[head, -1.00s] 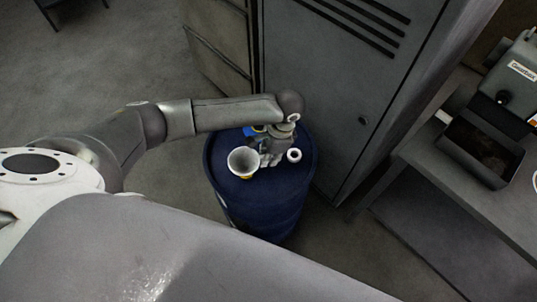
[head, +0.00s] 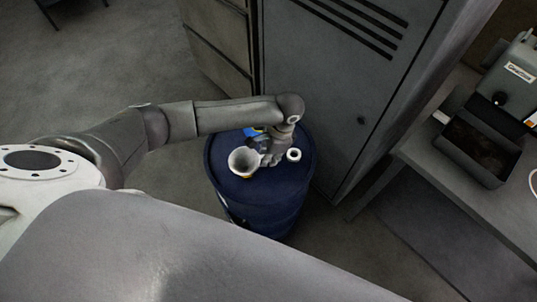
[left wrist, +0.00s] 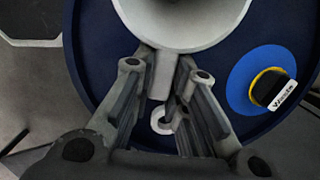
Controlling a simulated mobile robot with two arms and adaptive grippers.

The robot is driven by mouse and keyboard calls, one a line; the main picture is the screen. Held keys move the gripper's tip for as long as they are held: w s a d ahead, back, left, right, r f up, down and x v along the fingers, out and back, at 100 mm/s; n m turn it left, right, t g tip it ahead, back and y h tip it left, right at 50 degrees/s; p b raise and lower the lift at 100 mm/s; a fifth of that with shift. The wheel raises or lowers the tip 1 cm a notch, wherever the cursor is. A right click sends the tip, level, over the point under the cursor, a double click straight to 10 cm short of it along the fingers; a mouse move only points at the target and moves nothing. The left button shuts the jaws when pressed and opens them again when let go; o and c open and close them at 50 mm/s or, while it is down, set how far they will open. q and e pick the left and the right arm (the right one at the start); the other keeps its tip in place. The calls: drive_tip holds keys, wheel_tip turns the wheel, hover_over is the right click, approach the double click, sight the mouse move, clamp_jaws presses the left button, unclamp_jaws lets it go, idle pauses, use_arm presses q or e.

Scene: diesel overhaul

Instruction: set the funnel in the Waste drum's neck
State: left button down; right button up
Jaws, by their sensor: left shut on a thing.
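The blue Waste drum (head: 281,199) stands in front of the grey cabinet. The pale funnel (head: 244,161) is over the left part of its top, wide mouth up. My left gripper (head: 270,159) is shut on the funnel's handle, right of the cone. The left wrist view shows the pale handle (left wrist: 161,76) between the fingers (left wrist: 165,75) and the cone (left wrist: 185,22) above. A white ring (head: 294,154) shows beyond the gripper, in line with the handle. A little yellow shows under the funnel. The neck is hidden; I cannot tell whether the spout is in it. My right gripper is not in view.
A blue and yellow disc with a Waste tag (left wrist: 271,87) is on the drum top. The grey cabinet (head: 335,95) stands close behind the drum. A bench (head: 438,180) with an open dark bin (head: 480,152) is at the right. Floor left of the drum is clear.

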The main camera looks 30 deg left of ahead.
use_arm(q)
drive_tip(key=shift+x, duration=0.95)
idle(0.6)
drive_tip(key=shift+d, duration=0.15)
idle(0.4)
drive_tip(key=c, duration=1.3)
unclamp_jaws()
drive_tip(key=shift+w, duration=0.1)
drive_tip(key=shift+c, duration=0.2)
drive_tip(key=v, duration=1.2)
